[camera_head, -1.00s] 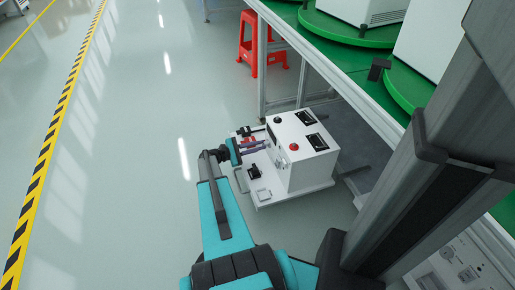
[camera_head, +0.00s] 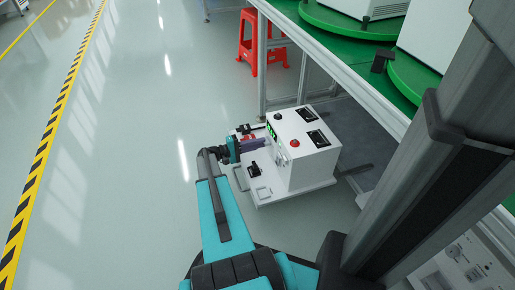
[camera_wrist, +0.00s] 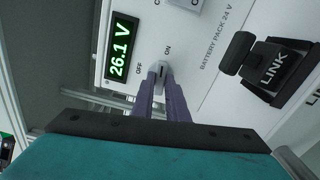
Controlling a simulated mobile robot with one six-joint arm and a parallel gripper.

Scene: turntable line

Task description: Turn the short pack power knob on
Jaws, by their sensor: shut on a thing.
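The pack is a white box (camera_head: 308,165) standing on a white base plate below the green-topped line. Its power knob (camera_wrist: 161,68) is a small grey knob on the panel, between the OFF label on its left and the ON label above. My gripper (camera_wrist: 161,78) is shut on the knob, with purple fingers on both sides of it. The knob points up, toward the ON side. A lit green display (camera_wrist: 121,47) beside it reads 26.1 V. My gripper (camera_head: 262,147) also shows in the head view against the box's left face, where it hides the knob.
A black LINK plug (camera_wrist: 272,68) sits right of the knob on the panel. A red button (camera_head: 294,143) and black sockets are on the box top. A red stool (camera_head: 262,45) stands behind. Open floor lies to the left.

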